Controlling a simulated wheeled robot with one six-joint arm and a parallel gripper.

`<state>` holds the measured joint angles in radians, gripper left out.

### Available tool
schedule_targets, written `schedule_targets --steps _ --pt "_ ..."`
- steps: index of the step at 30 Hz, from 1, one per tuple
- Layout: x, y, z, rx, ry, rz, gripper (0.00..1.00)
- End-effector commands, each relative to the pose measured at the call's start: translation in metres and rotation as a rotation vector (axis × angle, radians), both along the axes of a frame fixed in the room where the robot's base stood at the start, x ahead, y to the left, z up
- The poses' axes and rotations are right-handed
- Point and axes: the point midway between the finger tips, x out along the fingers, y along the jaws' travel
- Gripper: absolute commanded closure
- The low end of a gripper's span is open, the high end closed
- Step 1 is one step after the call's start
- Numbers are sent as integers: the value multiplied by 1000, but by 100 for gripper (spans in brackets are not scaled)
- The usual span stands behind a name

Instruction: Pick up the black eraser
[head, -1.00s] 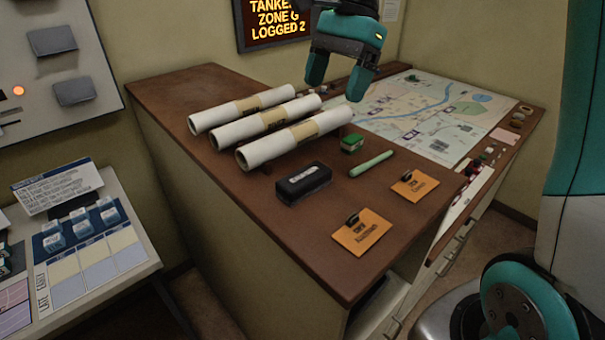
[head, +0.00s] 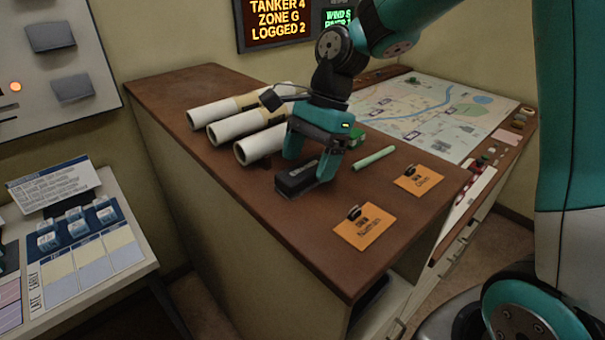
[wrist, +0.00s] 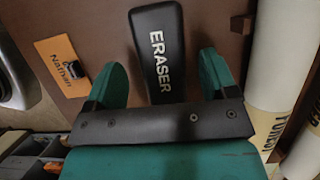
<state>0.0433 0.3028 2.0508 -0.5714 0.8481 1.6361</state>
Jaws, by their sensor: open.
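The black eraser (head: 297,180) lies on the brown cabinet top in front of the paper rolls. In the wrist view it shows with white lettering, its long body (wrist: 160,55) running up between the two green fingers. My gripper (head: 309,165) is open and lowered over the eraser, with one finger on either side. In the wrist view there is a gap between each finger and the eraser, so my gripper (wrist: 162,85) holds nothing. The eraser's near end is hidden behind the dark gripper bar in the wrist view.
Three paper rolls (head: 258,147) lie just behind the eraser. A green chalk-like stick (head: 374,158) and a small green box (head: 356,139) are to its right. Orange tags (head: 364,226) lie nearer the front edge, and a map (head: 430,112) covers the back right.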

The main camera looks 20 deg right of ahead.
Motion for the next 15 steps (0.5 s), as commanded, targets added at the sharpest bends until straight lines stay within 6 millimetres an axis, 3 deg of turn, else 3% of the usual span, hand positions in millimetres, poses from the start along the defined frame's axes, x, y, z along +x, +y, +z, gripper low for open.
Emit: schedule_targets --steps 6,15 --pt "-3 8 -20 1 0 1 21" --pt "-3 8 -21 0 -1 0 21"
